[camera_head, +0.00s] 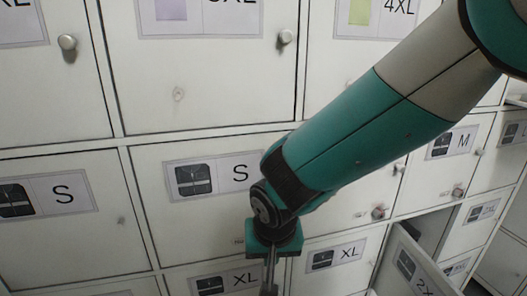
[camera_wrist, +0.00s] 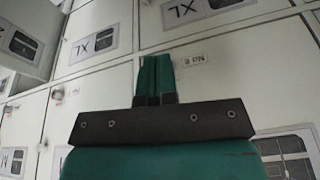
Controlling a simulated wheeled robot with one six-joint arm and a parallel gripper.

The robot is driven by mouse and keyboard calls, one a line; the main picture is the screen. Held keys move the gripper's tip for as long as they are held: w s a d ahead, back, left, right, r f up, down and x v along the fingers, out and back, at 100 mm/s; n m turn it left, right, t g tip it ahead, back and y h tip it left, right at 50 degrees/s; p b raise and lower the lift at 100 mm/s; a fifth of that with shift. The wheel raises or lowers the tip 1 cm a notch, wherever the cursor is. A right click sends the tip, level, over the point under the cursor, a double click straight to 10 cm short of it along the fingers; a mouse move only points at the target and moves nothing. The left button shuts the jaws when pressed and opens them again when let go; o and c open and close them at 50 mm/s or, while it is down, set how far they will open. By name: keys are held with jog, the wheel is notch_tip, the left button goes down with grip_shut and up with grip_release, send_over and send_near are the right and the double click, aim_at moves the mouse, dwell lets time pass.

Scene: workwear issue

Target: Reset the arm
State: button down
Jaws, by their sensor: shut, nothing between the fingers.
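My gripper (camera_head: 269,284) hangs at the end of my green and grey arm, in front of the white lockers in the head view. Its lower end is cut off by the bottom edge. In the wrist view my gripper (camera_wrist: 157,72) shows two green fingers pressed together, with nothing between them. It points towards the locker fronts. I cannot tell how far it is from the doors.
White locker doors with size labels fill the view, including an S door (camera_head: 62,235) and an XL door (camera_head: 340,280). Several have round knobs. At lower right a door labelled 2X (camera_head: 408,262) stands open, jutting out.

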jog(key=s+d+r+n+g+y+p, duration=0.1)
jog(key=s+d+r+n+p, duration=0.2)
jog(key=s+d+r, duration=0.4)
jog(key=s+d+r+n+g+y+p, duration=0.2)
jog(key=s+d+r+n+p, duration=0.1)
jog(key=s+d+r, duration=0.4)
jog(key=s+r+p, duration=0.1)
jog(key=s+r, duration=0.2)
jog(key=r, duration=0.4)
jog(key=shift+s+r+y+p, duration=0.3)
jog(key=shift+s+r, duration=0.05)
dwell(0.8)
